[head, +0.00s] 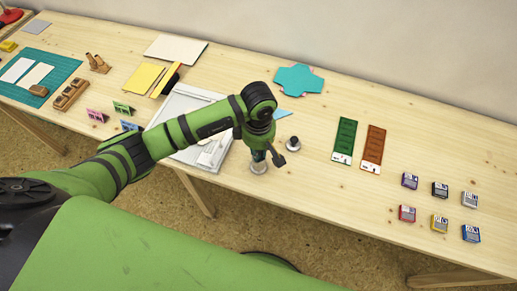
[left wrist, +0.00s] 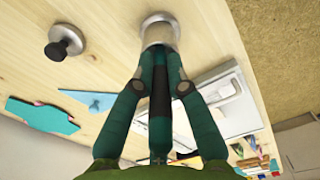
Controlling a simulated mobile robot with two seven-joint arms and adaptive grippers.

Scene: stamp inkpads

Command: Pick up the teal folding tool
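My left gripper (head: 262,155) points down at a small pale metallic cylinder (head: 259,168) near the table's front edge. In the left wrist view its fingers (left wrist: 159,65) converge beside the cylinder (left wrist: 158,28). A teal and black upright shape (left wrist: 160,100) shows between them; I cannot tell whether it is a tool or part of the gripper, nor whether anything is gripped. No folding tool can be made out for certain. A flat teal piece (head: 299,79) and a light blue triangle (head: 282,114) lie behind the gripper. My right gripper is not in view.
A black-knobbed object (head: 292,144) stands just right of the gripper. A grey-white tray (head: 184,97) lies left, partly behind my arm. Green (head: 344,140) and brown (head: 374,147) strips and several inkpads (head: 440,222) lie right. Bare wood separates them.

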